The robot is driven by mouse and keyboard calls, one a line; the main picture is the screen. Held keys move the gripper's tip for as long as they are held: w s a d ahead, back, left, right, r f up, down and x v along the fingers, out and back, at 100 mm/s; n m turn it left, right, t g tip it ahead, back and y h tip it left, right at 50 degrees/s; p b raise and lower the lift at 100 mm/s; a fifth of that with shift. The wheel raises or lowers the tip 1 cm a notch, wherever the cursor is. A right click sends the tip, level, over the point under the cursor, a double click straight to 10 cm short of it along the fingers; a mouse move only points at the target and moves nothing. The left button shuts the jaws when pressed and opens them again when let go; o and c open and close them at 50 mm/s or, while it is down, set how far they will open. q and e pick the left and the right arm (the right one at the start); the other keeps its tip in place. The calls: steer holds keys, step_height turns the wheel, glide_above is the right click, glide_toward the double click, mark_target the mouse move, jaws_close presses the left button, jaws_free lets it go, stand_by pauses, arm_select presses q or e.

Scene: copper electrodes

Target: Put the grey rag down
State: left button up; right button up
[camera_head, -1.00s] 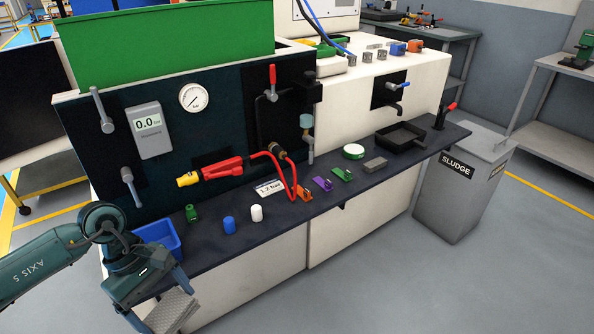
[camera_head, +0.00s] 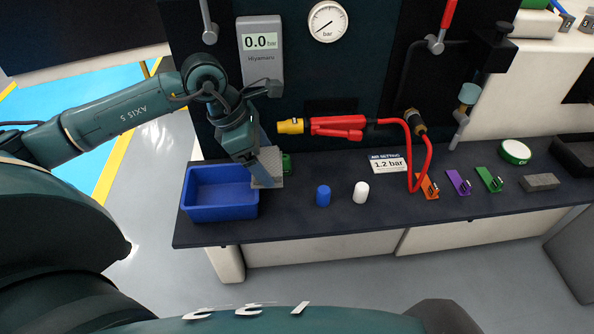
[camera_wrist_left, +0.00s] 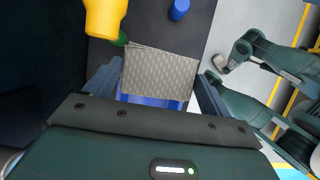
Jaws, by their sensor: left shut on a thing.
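The grey rag (camera_head: 266,166) is a patterned grey piece held in my left gripper (camera_head: 262,172), which is shut on it. In the head view the rag shows at the right edge of the blue bin (camera_head: 187,196), partly in front of a green piece (camera_head: 287,163). In the left wrist view the rag (camera_wrist_left: 160,72) spans between the fingers of my left gripper (camera_wrist_left: 160,88), with blue bin showing below its edge. Whether the rag touches the bin or bench is unclear. My right gripper is not in view.
The dark bench (camera_head: 300,222) holds a blue cap (camera_head: 323,196), a white cap (camera_head: 361,192) and a red tool with a yellow tip (camera_head: 337,126). Orange (camera_head: 427,187), purple (camera_head: 459,182) and green (camera_head: 489,179) clips lie to the right. The bench front is clear.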

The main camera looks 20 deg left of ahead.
arm_select(q)
step_height(320, 180, down, 5)
steer(key=shift+s+r, duration=0.1)
steer(key=shift+c, duration=0.9)
steer(key=shift+f, duration=0.8)
steer(key=c, duration=0.3)
step_height(320, 180, down, 3)
steer(key=shift+f, duration=0.2)
steer(key=shift+a+f, duration=0.1)
steer(key=o, duration=1.3)
steer(key=shift+o, duration=0.2)
